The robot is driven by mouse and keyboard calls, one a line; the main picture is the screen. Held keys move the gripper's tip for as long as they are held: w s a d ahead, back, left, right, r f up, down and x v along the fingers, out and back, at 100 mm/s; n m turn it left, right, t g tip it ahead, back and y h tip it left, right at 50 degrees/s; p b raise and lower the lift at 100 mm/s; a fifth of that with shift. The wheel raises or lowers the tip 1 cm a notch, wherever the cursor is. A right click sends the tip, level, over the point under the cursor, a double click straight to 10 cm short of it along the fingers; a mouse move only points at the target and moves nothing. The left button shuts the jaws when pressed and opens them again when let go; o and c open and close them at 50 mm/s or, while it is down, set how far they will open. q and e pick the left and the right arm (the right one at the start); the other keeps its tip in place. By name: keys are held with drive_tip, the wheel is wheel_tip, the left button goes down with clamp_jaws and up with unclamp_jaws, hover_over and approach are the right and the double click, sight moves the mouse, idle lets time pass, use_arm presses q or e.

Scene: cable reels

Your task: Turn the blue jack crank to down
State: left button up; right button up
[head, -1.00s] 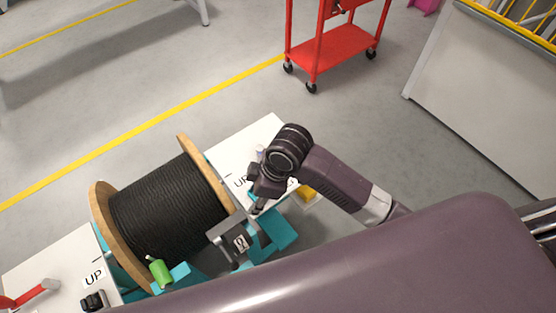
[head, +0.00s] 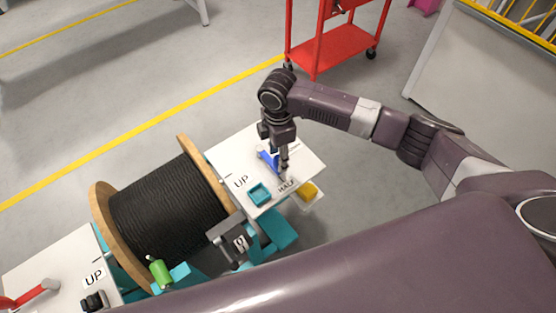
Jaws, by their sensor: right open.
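The blue jack crank (head: 267,160) lies over the white panel to the right of the cable reel, partly hidden by my right gripper. The panel (head: 229,160) carries the labels UP (head: 241,182) and HALF (head: 287,187); another label near the crank is too small to read. My right gripper (head: 284,172) points down over the panel, close beside the blue crank. Its jaws are open; whether they touch the crank cannot be told. My left gripper is not in view.
A wooden reel of black cable (head: 168,208) stands left of the panel. A red crank (head: 30,294) is at lower left. A red cart (head: 330,50) stands behind on open floor.

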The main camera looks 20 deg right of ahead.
drive_tip(key=shift+f, duration=1.5)
drive_tip(key=shift+c, duration=0.6)
clamp_jaws()
